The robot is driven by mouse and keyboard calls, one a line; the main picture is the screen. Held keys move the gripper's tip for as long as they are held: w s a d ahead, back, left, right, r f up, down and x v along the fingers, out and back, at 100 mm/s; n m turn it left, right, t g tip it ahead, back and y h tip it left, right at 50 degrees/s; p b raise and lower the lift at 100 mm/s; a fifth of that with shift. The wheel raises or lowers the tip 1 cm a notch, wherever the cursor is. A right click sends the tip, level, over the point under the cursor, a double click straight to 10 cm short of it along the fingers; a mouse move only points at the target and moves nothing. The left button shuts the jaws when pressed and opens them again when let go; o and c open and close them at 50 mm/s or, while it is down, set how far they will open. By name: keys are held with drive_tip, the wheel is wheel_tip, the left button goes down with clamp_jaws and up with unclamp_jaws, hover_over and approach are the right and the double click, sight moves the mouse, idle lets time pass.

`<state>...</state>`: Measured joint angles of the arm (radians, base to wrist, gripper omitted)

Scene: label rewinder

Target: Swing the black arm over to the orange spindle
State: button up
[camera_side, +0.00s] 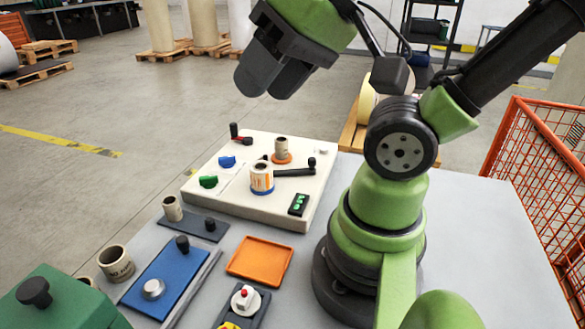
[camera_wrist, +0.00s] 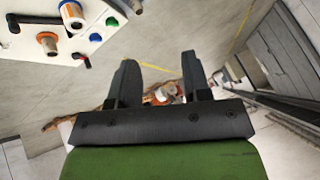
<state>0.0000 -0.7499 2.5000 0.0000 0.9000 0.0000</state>
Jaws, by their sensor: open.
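The black arm (camera_side: 295,172) lies on the cream panel, running from beside the striped roll to the right and ending in an upright black knob (camera_side: 311,162). The orange spindle (camera_side: 282,158) carries a cardboard core and stands behind the arm, apart from the knob, to its left. In the wrist view the spindle (camera_wrist: 47,52) and the arm's knob (camera_wrist: 12,22) show at the upper left. My gripper (camera_side: 265,82) hangs high above the panel's far side, touching nothing. In the wrist view my gripper (camera_wrist: 160,68) is open, its two fingers apart with nothing held.
The panel (camera_side: 235,205) also bears a striped roll (camera_side: 262,180), a red lever (camera_side: 237,133), blue (camera_side: 227,161) and green (camera_side: 208,181) knobs and a button box (camera_side: 298,204). An orange tray (camera_side: 260,260) and blue plate (camera_side: 165,275) lie nearer. An orange mesh cage (camera_side: 540,170) stands right.

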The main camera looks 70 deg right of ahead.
drive_tip(key=w+d+f+n+g+h, duration=0.1)
drive_tip(key=w+d+f+g+h, duration=0.1)
drive_tip(key=w+d+g, duration=0.4)
drive_tip(key=n+g, duration=0.4)
drive_tip(key=g, duration=0.2)
approach(312, 158)
drive_tip(key=x, duration=1)
drive_tip(key=shift+a+f, duration=0.1)
drive_tip(key=c, duration=0.8)
